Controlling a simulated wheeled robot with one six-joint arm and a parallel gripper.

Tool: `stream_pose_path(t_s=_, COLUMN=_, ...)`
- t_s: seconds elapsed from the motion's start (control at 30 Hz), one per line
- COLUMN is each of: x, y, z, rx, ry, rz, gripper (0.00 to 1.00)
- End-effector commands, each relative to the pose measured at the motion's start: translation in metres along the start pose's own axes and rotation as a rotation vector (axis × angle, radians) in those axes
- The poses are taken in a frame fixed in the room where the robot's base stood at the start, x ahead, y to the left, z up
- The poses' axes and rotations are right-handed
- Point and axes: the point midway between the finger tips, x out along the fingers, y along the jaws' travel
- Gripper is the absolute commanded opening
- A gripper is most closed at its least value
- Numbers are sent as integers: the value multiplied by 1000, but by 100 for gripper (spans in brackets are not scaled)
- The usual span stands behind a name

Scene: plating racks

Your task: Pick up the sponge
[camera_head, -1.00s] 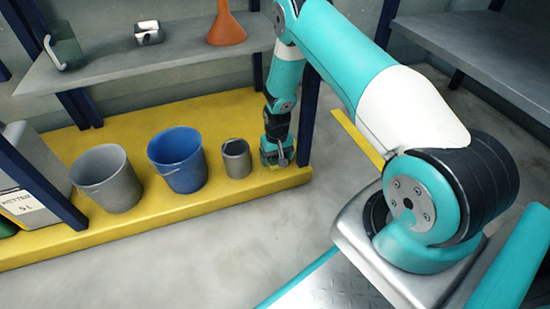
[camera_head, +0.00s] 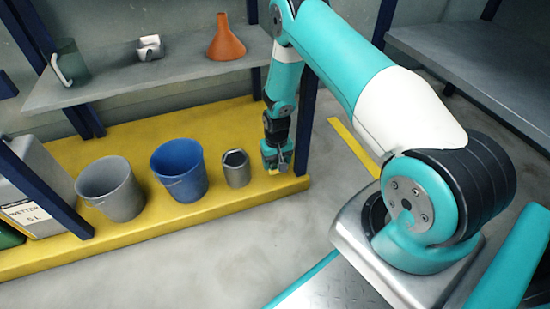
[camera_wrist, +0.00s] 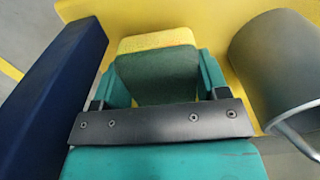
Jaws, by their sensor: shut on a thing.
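The sponge (camera_wrist: 157,67) is a block with a yellow layer and a dark green layer. In the wrist view it sits between the two teal fingers of my gripper (camera_wrist: 163,80), which is shut on it. In the head view my gripper (camera_head: 275,156) points down at the right end of the yellow bottom shelf (camera_head: 240,196). Only a small yellow bit of the sponge (camera_head: 273,172) shows under the fingers there. I cannot tell whether the sponge still touches the shelf.
A grey metal can (camera_head: 236,170) stands just beside my gripper, with a blue bucket (camera_head: 180,172) and grey bucket (camera_head: 112,190) farther left. A dark blue rack post (camera_head: 305,125) is close on the right. A grey shelf (camera_head: 150,80) with a funnel (camera_head: 227,40) lies above.

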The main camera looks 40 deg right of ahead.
Motion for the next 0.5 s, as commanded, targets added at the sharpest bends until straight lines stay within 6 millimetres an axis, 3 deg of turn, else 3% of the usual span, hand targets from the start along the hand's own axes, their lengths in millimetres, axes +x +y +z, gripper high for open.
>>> stream_pose_path(t_s=0.03, x=-5, y=0, z=16, rx=-1, ry=-12, rz=1, gripper=46)
stream_pose_path(t_s=0.5, x=-4, y=0, z=133, rx=-1, ry=-11, rz=1, gripper=46)
